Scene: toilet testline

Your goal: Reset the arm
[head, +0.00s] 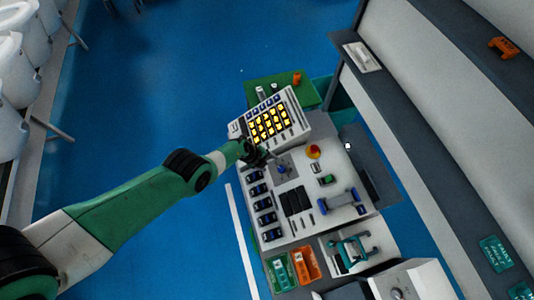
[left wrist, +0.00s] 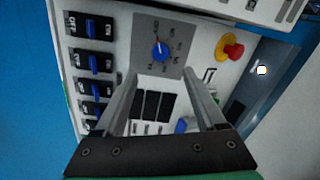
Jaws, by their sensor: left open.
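My left arm (head: 135,210), green and white, reaches in from the left in the head view. Its gripper (head: 262,158) is over the upper left part of the control panel (head: 298,222). In the left wrist view the gripper's two grey fingers (left wrist: 163,82) are spread apart with nothing between them. The blue-pointer dial (left wrist: 160,50) shows just beyond the fingertips. Black rectangular buttons (left wrist: 153,104) show between the fingers. I cannot tell whether the fingers touch the panel. My right gripper is not seen.
Several black-and-blue rocker switches (left wrist: 95,62) line the panel's left side. A red knob on a yellow base (head: 313,151) stands at right. A lit yellow button block (head: 270,122) is at the far end. Orange and green bins (head: 305,264) sit nearby. The blue floor (head: 150,90) at left is clear.

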